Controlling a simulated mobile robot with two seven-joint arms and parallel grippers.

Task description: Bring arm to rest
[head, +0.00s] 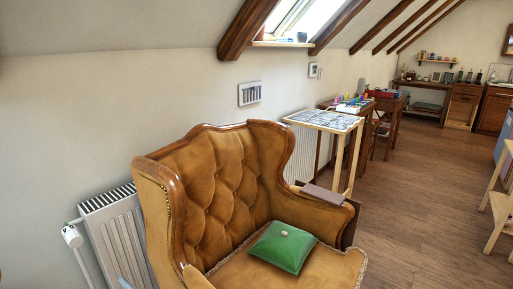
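Neither of my grippers shows in the head view, and I cannot see what they hold, if anything. A brown tufted leather armchair (215,185) fills the lower middle. A green cushion (283,247) lies on its seat, with a small pale object or button (284,233) at its middle. A flat mauve-brown object (322,194) lies on the chair's right armrest. A small light-blue shape (124,284) is cut off at the bottom edge; I cannot tell what it is.
A white radiator (116,235) stands against the wall left of the chair. Behind the chair are a tile-topped table (325,121) and wooden desks (382,105). A wooden stand (497,205) is at the right edge. The wooden floor (425,200) between is clear.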

